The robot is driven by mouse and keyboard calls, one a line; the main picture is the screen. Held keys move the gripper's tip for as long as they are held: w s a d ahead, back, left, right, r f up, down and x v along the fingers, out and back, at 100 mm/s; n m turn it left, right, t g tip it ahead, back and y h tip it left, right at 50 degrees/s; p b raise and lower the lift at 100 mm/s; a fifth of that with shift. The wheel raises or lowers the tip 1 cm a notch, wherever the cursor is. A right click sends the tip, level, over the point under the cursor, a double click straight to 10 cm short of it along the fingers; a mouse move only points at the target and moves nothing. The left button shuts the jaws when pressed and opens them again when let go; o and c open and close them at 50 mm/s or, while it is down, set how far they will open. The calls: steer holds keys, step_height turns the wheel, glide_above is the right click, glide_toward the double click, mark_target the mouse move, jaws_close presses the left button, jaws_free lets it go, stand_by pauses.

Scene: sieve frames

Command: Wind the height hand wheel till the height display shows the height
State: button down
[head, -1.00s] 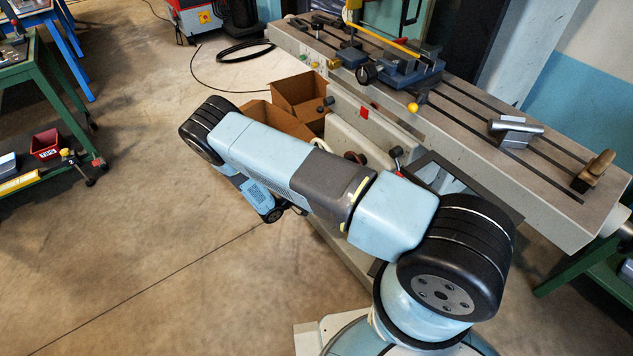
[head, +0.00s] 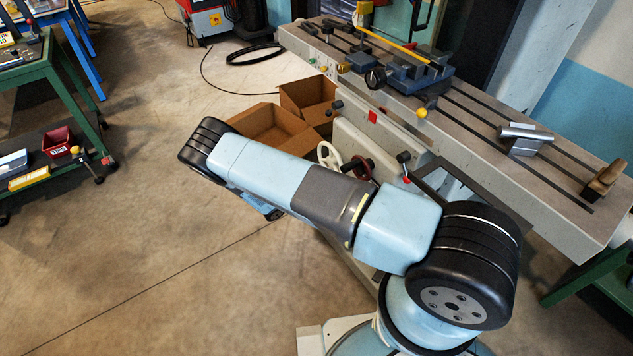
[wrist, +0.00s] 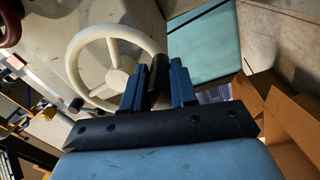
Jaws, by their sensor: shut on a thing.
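A cream spoked hand wheel (wrist: 78,50) fills the upper left of the wrist view; it also shows above my forearm in the head view (head: 324,152). My gripper (wrist: 160,72) has its two blue fingers closed around the dark handle (wrist: 153,76) at the wheel's right rim. In the head view my gripper is hidden behind my own arm. A dark red wheel (head: 362,168) sits just right of the cream one; part of a dark red wheel shows at the wrist view's upper left corner (wrist: 9,24). I cannot make out a height display or reading.
The long machine table (head: 470,130) with slots and clamped fittings runs across the right. Open cardboard boxes (head: 262,132) stand on the floor beside the machine. A green bench (head: 45,75) is at the left. The floor at lower left is clear.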

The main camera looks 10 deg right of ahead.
steer(key=shift+s+f, duration=0.25)
steer(key=shift+f, duration=0.2)
steer(key=c, duration=1.1)
jaws_free()
steer(key=shift+w, duration=0.1)
steer(key=shift+o, duration=1)
steer(key=shift+w+r, duration=0.1)
steer(key=shift+a, duration=0.1)
steer(key=v, duration=1.3)
steer(key=shift+a, duration=0.25)
